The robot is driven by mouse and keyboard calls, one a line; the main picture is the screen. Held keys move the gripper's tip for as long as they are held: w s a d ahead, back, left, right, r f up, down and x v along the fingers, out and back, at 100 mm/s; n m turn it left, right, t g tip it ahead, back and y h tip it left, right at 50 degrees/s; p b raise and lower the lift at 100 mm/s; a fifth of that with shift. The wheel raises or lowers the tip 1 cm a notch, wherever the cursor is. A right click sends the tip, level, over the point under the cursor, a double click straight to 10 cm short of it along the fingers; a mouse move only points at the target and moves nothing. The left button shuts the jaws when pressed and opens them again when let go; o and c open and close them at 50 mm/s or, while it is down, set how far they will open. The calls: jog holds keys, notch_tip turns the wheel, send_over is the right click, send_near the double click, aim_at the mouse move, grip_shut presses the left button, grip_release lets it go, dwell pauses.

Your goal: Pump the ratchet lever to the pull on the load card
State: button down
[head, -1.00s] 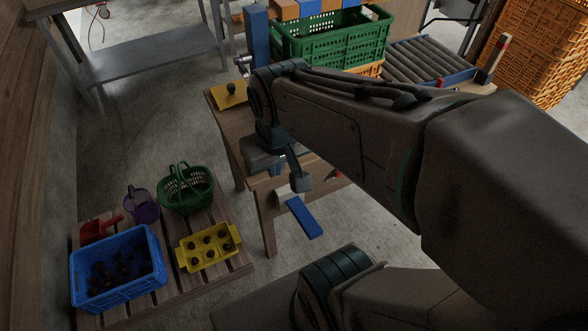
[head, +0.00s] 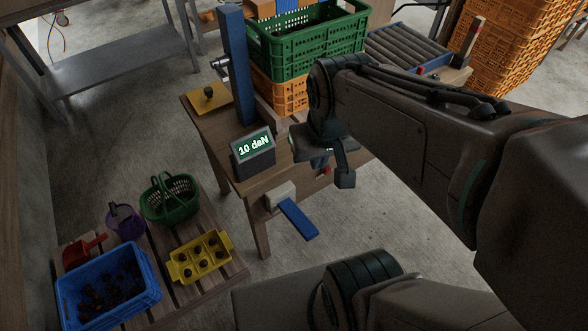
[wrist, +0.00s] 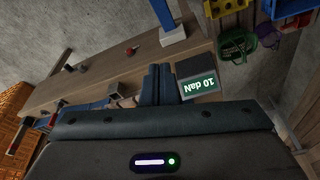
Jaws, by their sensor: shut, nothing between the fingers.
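The ratchet lever is a blue bar (head: 298,218) on a pale housing (head: 281,195) at the bench's near edge, sloping outward and down. In the wrist view the blue lever (wrist: 161,13) is at the top, with its pale housing (wrist: 173,36) below. A dark display (head: 253,150) on the bench reads "10 daN"; it also shows inverted in the wrist view (wrist: 197,84). My gripper (wrist: 158,70) is shut and empty above the bench, apart from the lever. In the head view it is partly hidden by my arm. I cannot identify a load card.
A blue post (head: 236,70) and a yellow plate with a black knob (head: 203,103) stand on the bench. A small red knob (wrist: 132,50) is near its edge. Green (head: 300,55) and orange crates are stacked behind. A pallet with a blue crate (head: 112,318) is left; floor right of the lever is clear.

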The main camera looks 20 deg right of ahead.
jog(key=w+f+n+g+b, duration=0.2)
jog(key=w+f+n+b, duration=0.3)
jog(key=f+n+b, duration=0.6)
jog(key=n+g+b, duration=0.3)
jog(key=n+b, duration=0.7)
send_over(303, 223)
jog(key=w+a, duration=0.1)
jog(key=w, duration=0.2)
notch_tip(303, 223, down, 12)
jog(key=shift+w+f+n+h, duration=0.2)
jog(key=shift+f+n+h, duration=0.15)
jog(key=shift+n+h, duration=0.05)
jog(key=b+x, duration=0.5)
jog(key=x, duration=0.9)
jog(key=shift+s+a, duration=0.1)
jog(key=shift+b, duration=0.3)
